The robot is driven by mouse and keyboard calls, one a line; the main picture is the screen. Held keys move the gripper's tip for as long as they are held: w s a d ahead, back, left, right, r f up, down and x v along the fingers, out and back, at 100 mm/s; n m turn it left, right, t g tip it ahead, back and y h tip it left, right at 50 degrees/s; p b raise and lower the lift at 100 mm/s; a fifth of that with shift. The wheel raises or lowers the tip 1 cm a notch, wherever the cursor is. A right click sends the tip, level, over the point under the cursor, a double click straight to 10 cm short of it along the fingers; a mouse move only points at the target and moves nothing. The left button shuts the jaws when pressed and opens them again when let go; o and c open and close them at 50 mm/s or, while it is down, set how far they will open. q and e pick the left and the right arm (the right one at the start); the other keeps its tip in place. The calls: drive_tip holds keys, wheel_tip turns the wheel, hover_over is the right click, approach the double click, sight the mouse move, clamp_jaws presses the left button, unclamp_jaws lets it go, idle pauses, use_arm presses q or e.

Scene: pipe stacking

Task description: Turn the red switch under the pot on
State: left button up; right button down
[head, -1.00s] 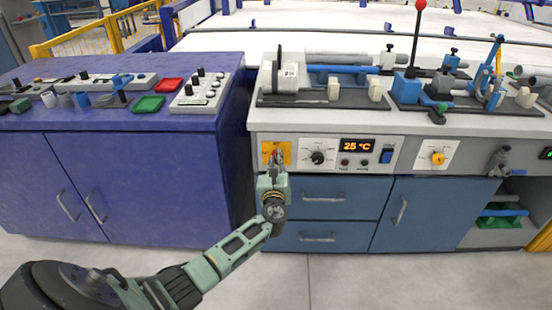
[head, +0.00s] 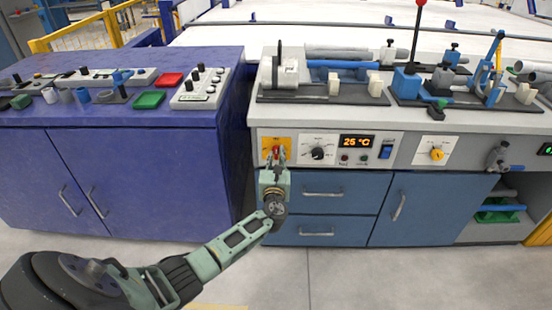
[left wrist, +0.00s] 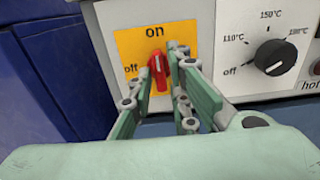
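The red switch (left wrist: 158,72) sits on a yellow plate (left wrist: 130,45) on the front panel, with "on" printed above it and "off" to its left. Its handle looks roughly upright, slightly tilted. In the head view the switch (head: 276,151) is small and partly hidden by my left gripper (head: 275,160). My left gripper (left wrist: 159,68) has one finger on each side of the switch, with the fingers apart. I cannot tell whether either finger touches it. No pot is seen above the switch. My right gripper is not in view.
Blue drawers (head: 322,190) lie below. A purple cabinet (head: 150,180) stands left. Clamping machines (head: 320,90) stand on the worktop.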

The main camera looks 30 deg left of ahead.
use_arm(q)
drive_tip(key=shift+o, duration=1)
drive_tip(key=shift+r, duration=0.1)
drive_tip(key=v, duration=1.2)
drive_tip(key=shift+w, duration=0.1)
